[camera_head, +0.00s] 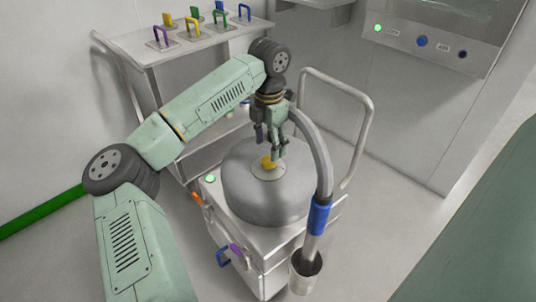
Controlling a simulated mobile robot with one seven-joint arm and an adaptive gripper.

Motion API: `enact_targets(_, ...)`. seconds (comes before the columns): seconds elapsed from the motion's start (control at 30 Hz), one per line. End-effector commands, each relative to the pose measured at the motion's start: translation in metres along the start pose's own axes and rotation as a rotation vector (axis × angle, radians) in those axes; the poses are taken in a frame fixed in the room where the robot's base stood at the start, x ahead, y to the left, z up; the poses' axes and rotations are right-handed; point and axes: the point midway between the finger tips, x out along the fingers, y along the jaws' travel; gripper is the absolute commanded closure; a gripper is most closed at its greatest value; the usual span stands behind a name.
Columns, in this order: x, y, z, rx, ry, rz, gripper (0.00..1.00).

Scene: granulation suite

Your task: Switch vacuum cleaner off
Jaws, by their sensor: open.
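The vacuum cleaner (235,196) stands in the middle of the head view, a rounded grey drum top on a boxy base. A yellow knob (268,162) sits on a pale round plate on top of the drum. A green light (210,179) shows on the base's left corner. My gripper (276,155) is open and points down at the yellow knob, with its fingertips very close to it. I cannot tell whether they touch it. The fingers partly hide the knob and its pointing direction.
A grey hose with a blue cuff (318,216) arches over the cleaner's right side, beside a metal push handle (371,105). A cart (120,42) with several coloured handles stands behind left. A wall cabinet with a button panel (440,45) is at back right. Floor at right is clear.

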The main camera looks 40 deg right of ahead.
Motion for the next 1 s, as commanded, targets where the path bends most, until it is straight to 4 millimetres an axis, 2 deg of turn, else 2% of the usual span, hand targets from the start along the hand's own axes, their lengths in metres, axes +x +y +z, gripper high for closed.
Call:
enact_targets(0.1,0.022,-0.001,0.0,0.001,0.0,-0.004,0.44)
enact_targets(0.33,0.047,-0.001,0.0,0.001,-0.003,-0.002,0.44)
enact_targets(0.67,0.052,-0.001,0.0,0.001,-0.003,-0.001,0.44)
enact_targets(1.0,0.051,-0.001,0.0,0.001,-0.003,-0.001,0.65)
